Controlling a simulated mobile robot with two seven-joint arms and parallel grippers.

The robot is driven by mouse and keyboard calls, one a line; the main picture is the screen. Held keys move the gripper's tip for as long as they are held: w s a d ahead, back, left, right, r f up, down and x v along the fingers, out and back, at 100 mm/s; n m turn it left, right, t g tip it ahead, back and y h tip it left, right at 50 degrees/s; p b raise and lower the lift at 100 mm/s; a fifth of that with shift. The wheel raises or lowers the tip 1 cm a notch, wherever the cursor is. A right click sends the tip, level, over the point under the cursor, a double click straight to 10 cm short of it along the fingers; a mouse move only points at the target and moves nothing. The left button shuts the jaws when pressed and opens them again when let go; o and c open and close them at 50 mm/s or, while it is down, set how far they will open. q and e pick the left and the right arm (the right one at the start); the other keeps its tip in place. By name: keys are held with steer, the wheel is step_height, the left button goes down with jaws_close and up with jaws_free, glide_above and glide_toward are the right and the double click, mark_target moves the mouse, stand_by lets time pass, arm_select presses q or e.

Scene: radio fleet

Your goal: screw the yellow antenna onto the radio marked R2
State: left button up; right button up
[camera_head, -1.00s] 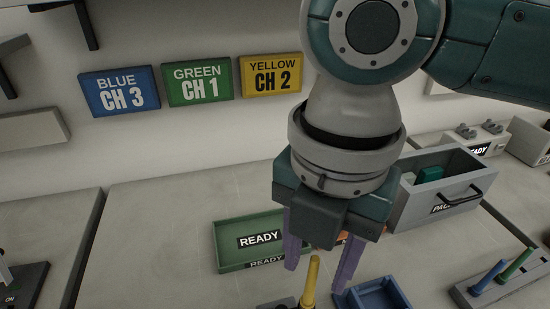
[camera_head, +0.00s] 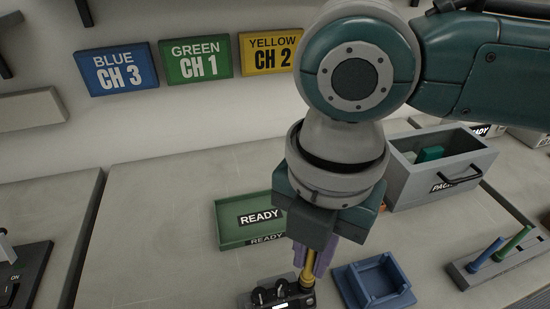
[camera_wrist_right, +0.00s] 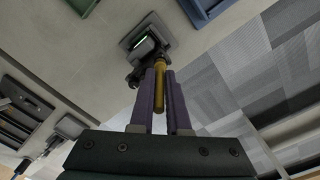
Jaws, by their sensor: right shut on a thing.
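The yellow antenna (camera_head: 307,274) stands upright at the right end of a dark radio (camera_head: 272,294) at the bottom edge of the head view. My right gripper (camera_head: 314,262), with purple fingers, is shut on the antenna from above. In the right wrist view the antenna (camera_wrist_right: 160,66) runs between the fingers toward the radio (camera_wrist_right: 145,46), which has a lit green strip. I cannot tell whether the antenna's thread is seated. The radio's marking is not readable. My left gripper is not in view.
A green READY tray (camera_head: 232,232) lies behind the radio, and a blue tray (camera_head: 397,302) stands to its right. A rack (camera_head: 466,270) at the right holds a blue and a green antenna. A grey bin (camera_head: 403,190) stands behind.

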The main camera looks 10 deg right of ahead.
jaws_close()
steer(key=shift+r+m+p, duration=0.15)
steer(key=shift+m+p, duration=0.35)
steer(key=shift+p, duration=0.1)
steer(key=m+p, duration=0.2)
steer(key=shift+m, duration=0.4)
steer(key=shift+m+p, duration=0.35)
steer(key=shift+m, duration=0.05)
